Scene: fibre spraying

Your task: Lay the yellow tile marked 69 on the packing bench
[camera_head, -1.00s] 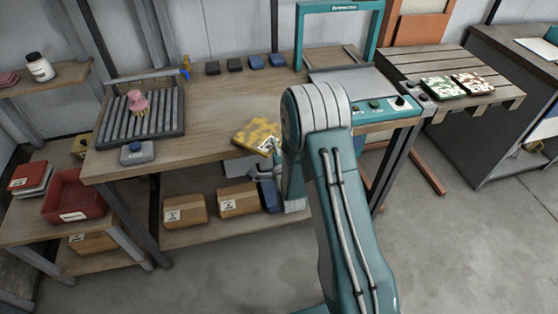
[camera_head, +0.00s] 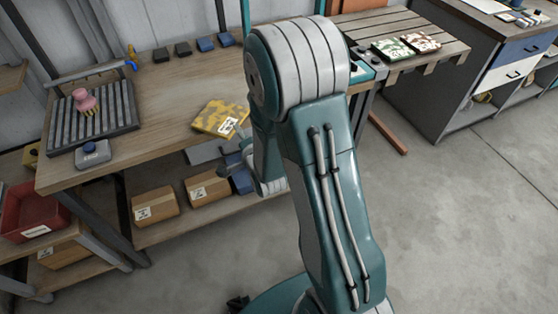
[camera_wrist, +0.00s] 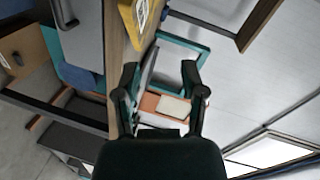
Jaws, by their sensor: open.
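The yellow patterned tile (camera_head: 219,118) lies on the wooden packing bench (camera_head: 165,125), at its front edge. A white label shows on its near right corner; the number is too small to read. In the wrist view a part of the tile (camera_wrist: 141,18) shows at the top edge, outside my jaws. My gripper (camera_wrist: 162,80) is open with nothing between its fingers.
A grey ribbed tray (camera_head: 93,118) with a pink-handled brush (camera_head: 87,102) stands at the bench's left. Several dark and blue blocks (camera_head: 183,48) line the back. Cardboard boxes (camera_head: 155,206) sit on the shelf below. A slatted table (camera_head: 400,28) at the right holds two patterned tiles.

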